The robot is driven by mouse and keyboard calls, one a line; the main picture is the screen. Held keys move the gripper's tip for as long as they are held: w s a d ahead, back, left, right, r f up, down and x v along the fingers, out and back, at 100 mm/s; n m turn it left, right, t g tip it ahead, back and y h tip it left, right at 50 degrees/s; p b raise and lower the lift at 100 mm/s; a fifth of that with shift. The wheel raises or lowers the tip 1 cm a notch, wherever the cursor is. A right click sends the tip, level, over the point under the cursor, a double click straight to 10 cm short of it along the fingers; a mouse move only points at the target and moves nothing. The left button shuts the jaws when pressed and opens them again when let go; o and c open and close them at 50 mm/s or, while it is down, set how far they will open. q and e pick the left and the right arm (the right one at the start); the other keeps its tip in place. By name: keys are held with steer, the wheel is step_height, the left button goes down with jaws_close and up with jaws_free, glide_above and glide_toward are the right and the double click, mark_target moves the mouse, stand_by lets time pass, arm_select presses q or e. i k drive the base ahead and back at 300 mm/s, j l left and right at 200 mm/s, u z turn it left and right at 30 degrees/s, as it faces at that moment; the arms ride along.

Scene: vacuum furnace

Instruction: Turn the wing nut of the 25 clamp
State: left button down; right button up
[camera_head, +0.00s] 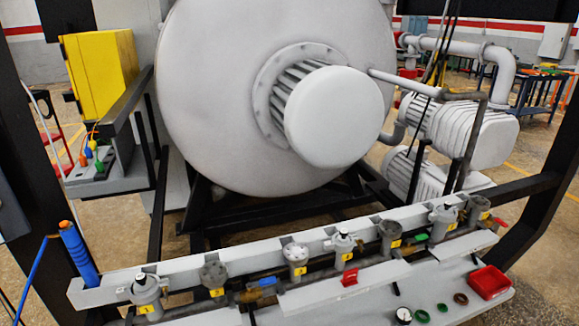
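A row of several grey valves or fittings with yellow number tags stands along a long white rail. They include one at the left end (146,291), one with a flat top (295,254) and one with a black knob (343,243). The tags are too small to read surely. I cannot make out which part is the 25 clamp, and I see no wing nut clearly. Small parts lie on the white shelf (375,305) in front: green rings (421,316), a brown ring (461,298) and a white round piece with a dark centre (403,314). Neither gripper is in view.
A red bin (489,282) sits at the shelf's right end. Behind the rail is a big white round vessel (215,90) with a protruding flanged cylinder (340,115). A yellow box (100,70) is at left, pumps (470,135) at right. A blue cylinder (78,254) stands at the rail's left end.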

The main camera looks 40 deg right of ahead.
mark_target(361, 241)
steer(key=z, duration=1.6)
steer(key=i+l+u, duration=0.2)
steer(key=l+u, duration=0.25)
steer(key=i+l+u, duration=0.2)
steer(key=l+u, duration=0.15)
steer(key=u, duration=0.15)
